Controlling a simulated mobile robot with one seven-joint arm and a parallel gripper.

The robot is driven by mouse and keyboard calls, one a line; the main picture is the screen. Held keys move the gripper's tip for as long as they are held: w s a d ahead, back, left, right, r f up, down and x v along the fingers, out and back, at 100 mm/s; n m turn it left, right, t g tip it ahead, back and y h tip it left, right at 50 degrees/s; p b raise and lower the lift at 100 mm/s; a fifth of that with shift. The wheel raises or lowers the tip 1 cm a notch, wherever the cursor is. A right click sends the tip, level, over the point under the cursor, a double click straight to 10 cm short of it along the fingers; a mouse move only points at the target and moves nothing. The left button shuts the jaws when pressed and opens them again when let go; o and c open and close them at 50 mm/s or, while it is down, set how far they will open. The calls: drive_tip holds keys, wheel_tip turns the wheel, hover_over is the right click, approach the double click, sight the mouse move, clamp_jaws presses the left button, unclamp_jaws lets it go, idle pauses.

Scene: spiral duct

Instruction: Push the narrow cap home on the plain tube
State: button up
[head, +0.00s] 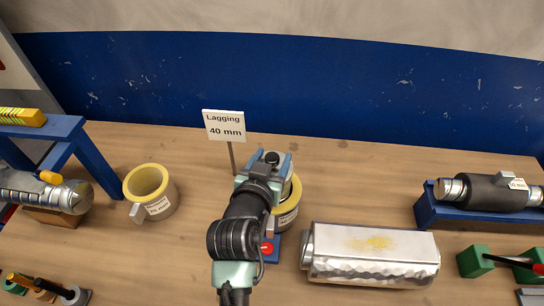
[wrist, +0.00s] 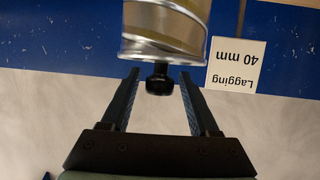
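My gripper (wrist: 160,76) is open. Its two fingers stand on either side of a black knob (wrist: 159,84), with a gap to each. The knob sticks out from the end of a shiny metal cylinder (wrist: 165,30) whose rim is close to the fingertips. I cannot tell whether this is the narrow cap. In the head view my gripper (head: 270,168) is over a yellow-rimmed labelled collar (head: 290,207), which my arm partly hides. A metal tube with a black sleeve (head: 488,191) lies on a blue stand at the right; I cannot tell whether it is the plain tube.
A "Lagging 40 mm" sign (head: 224,125) stands behind my gripper. A second yellow-rimmed collar (head: 150,190) sits left. A silver duct piece (head: 368,254) lies front right of my arm. A blue stand (head: 85,155) is far left, and green blocks (head: 475,261) are right.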

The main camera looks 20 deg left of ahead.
drive_tip(key=shift+o, duration=0.4)
drive_tip(key=shift+s, duration=0.15)
drive_tip(key=b+v, duration=0.3)
drive_tip(key=v, duration=0.9)
drive_tip(key=shift+s+r, duration=0.2)
drive_tip(key=shift+s, duration=0.15)
drive_tip(key=w+d+r+t, duration=0.2)
drive_tip(key=r, duration=0.6)
drive_tip(key=w+d+r+m+t, duration=0.1)
drive_tip(key=w+d+r+t, duration=0.15)
drive_tip(key=r, duration=0.45)
drive_tip(key=w+d+r+t, duration=0.2)
drive_tip(key=r+t, duration=0.1)
drive_tip(key=r, duration=0.5)
drive_tip(key=s+d+r+t+h, duration=0.1)
drive_tip(key=s+d+r+t, duration=0.2)
drive_tip(key=r, duration=0.7)
drive_tip(key=s+d+r+t+h, duration=0.1)
drive_tip(key=s+d+r+t, duration=0.2)
drive_tip(key=r, duration=0.7)
drive_tip(key=shift+s+d+m, duration=0.3)
drive_tip(key=shift+s+d, duration=0.1)
drive_tip(key=shift+d, duration=0.65)
